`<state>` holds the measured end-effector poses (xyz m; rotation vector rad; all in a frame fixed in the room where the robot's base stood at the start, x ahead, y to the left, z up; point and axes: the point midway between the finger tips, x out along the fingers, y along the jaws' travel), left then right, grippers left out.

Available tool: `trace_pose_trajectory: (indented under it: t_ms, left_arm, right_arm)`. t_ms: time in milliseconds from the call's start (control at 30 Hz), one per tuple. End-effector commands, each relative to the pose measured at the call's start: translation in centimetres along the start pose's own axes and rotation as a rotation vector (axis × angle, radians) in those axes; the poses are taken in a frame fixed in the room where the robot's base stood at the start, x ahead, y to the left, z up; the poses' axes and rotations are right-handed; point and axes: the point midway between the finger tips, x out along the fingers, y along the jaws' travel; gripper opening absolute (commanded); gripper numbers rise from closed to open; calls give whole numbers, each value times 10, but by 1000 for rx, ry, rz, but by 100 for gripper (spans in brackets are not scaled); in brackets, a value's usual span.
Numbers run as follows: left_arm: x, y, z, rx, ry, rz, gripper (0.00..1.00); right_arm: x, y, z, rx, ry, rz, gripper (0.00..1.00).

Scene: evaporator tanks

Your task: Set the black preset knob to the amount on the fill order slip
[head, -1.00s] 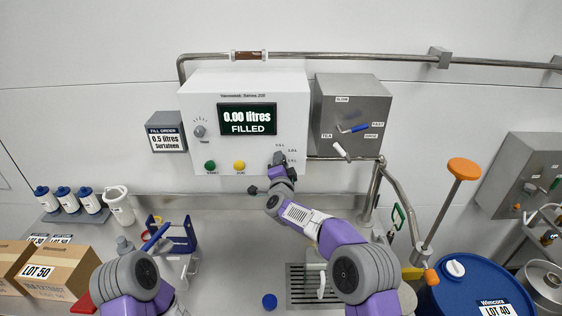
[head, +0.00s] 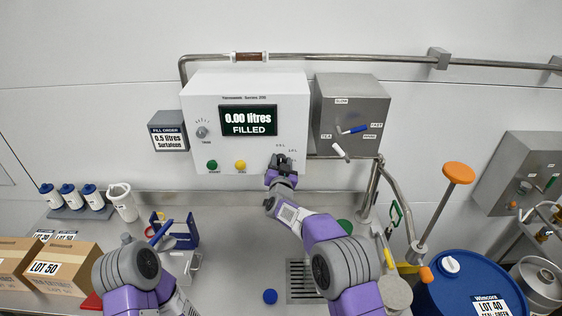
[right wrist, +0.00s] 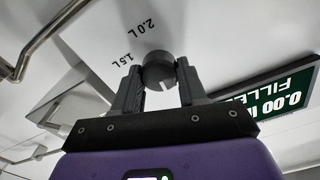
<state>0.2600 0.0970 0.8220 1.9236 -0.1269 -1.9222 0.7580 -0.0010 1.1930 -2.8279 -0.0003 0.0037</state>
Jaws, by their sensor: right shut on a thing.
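The black preset knob (right wrist: 158,70) sits between the two fingers of my right gripper (right wrist: 162,88) in the right wrist view, and the gripper is shut on it. A pale mark shows on the knob's lower edge there; which amount it points to I cannot tell. Labels 1.5 L and 2.0 L are readable beside it. In the head view my right gripper (head: 280,166) covers most of the knob on the white filling panel (head: 225,95). The fill order slip (head: 168,139) reads 0.5 litres Surfaleen. My left gripper is out of view.
The panel display (head: 248,120) reads 0.00 litres FILLED. A green button (head: 212,165), a yellow button (head: 240,165) and a grey knob (head: 201,132) are left of my gripper. A grey valve box (head: 352,112) with levers is close on the right, with a metal pipe below.

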Motion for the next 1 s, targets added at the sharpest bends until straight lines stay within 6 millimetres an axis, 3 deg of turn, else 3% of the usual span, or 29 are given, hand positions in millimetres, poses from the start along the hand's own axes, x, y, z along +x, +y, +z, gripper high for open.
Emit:
trace_pose_trajectory:
  t_ms: [33,767,800,933,1000]
  left_arm:
    - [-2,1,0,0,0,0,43]
    - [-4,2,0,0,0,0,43]
    - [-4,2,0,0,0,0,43]
    - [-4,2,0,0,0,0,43]
    - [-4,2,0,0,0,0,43]
  right_arm:
    - [1,0,-8,-21,14,0,11]
    - [1,-1,-9,-107,19,0,11]
    - [1,-1,-9,-107,19,0,45]
    - [1,-1,-7,-106,16,0,64]
    - [1,-1,-6,-106,12,0,67]
